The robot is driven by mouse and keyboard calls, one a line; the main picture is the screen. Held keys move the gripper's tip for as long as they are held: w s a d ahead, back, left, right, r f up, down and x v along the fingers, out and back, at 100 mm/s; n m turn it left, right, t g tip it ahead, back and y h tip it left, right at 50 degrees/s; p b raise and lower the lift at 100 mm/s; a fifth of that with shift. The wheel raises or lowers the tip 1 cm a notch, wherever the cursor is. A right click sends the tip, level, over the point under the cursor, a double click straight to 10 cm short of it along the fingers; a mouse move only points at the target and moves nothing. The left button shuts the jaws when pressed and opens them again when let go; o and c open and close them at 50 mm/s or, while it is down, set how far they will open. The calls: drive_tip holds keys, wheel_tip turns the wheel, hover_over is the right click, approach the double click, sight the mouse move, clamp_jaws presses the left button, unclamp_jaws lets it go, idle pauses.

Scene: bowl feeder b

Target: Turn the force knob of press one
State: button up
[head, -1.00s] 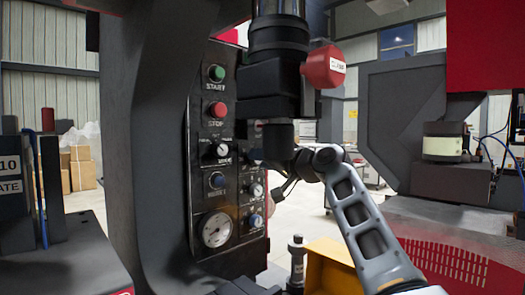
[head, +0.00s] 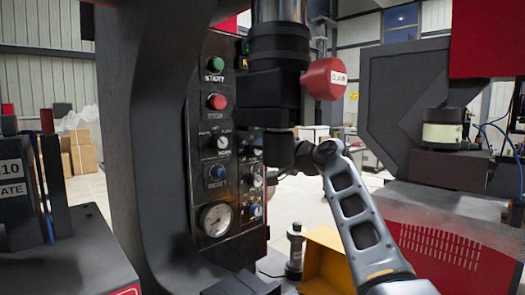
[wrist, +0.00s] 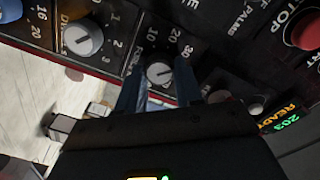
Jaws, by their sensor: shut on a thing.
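The force knob (wrist: 160,72) is a small round dial with a white pointer in the wrist view, with a scale marked 10, 20 and 30 around it. My gripper (wrist: 158,88) has its two dark blue fingers on either side of this knob and is shut on it. In the head view the control panel (head: 203,150) of the press stands left of centre. There my arm reaches toward the panel from the lower right. The black press ram hides part of the panel and the gripper's hold.
A red clamp knob (head: 325,78) hangs beside the black ram (head: 279,75). A yellow bin (head: 326,258) stands below my arm.

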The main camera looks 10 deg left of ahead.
drive_tip(key=shift+d, duration=0.1)
drive_tip(key=o, duration=1)
drive_tip(key=shift+o, duration=0.2)
drive_tip(key=v, duration=0.7)
drive_tip(key=shift+s+d+b, duration=0.25)
drive_tip(key=shift+b, duration=0.15)
